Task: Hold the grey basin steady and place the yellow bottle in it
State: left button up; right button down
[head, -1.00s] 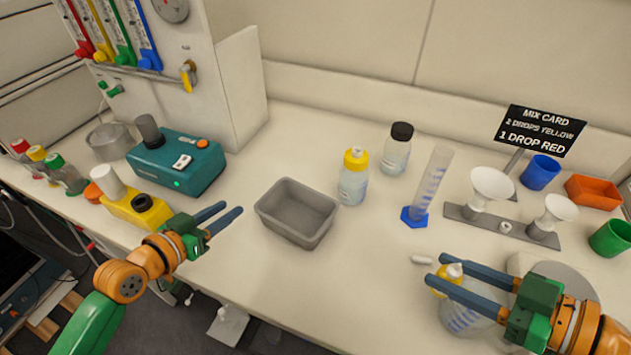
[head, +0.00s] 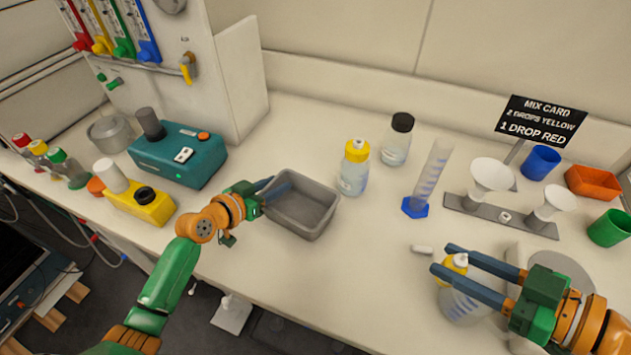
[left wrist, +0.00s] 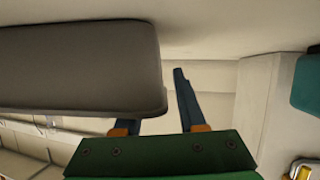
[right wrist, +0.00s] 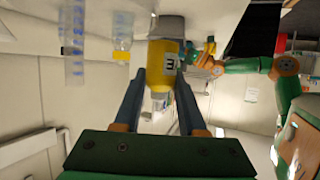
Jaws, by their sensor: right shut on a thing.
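The grey basin (head: 312,228) stands upright on the bench, near its front edge. My left gripper (head: 275,187) is at the basin's left end. In the left wrist view the basin (left wrist: 75,65) covers most of one finger, while the other finger shows outside its wall, with a gap between them; the gripper looks open. The yellow bottle (head: 460,303), clear with blue marks and a yellow cap, stands upright at the front right. My right gripper (head: 452,265) is shut on it near the cap; its yellow part (right wrist: 163,68) shows between the fingertips.
Another yellow-capped bottle (head: 354,175), a black-capped bottle (head: 398,140) and a measuring cylinder (head: 430,180) stand behind, between basin and right gripper. A funnel rack (head: 500,217) is at right. A small white piece (head: 421,249) lies on otherwise clear bench there.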

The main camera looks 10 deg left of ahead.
pick_arm(q)
jog(key=shift+a, duration=0.1)
grip_shut()
dwell(1.2)
pick_arm(e)
jog(key=w+a+m+t+h, duration=0.2)
jog(key=w+a+m, duration=0.15)
jog(key=w, duration=0.75)
send_over(298, 213)
jog(key=shift+n, duration=0.35)
notch_tip(298, 213, down, 9)
jog(key=shift+r, duration=0.2)
